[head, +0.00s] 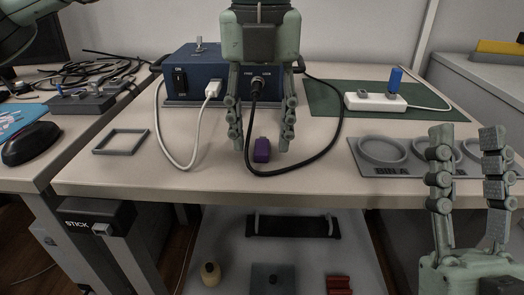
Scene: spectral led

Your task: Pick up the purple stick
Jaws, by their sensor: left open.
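The purple stick (261,150) is a small dark purple block on the light tabletop, near its front edge. My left gripper (263,141) comes down from above with its two fingers apart. In the picture the stick shows between the fingertips, with a gap on each side. I cannot tell how high the fingertips are above the table. My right gripper (468,152) points upward at the lower right, its fingers wide apart and nothing between them. It is well to the right of the stick.
A blue box (190,84) stands behind the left gripper. Its black cable (338,122) loops around the stick, and a white cable (163,130) curves on the left. A grey square frame (120,141), a ringed tray (370,170) and a white strip (375,102) with a blue stick (394,80) lie around.

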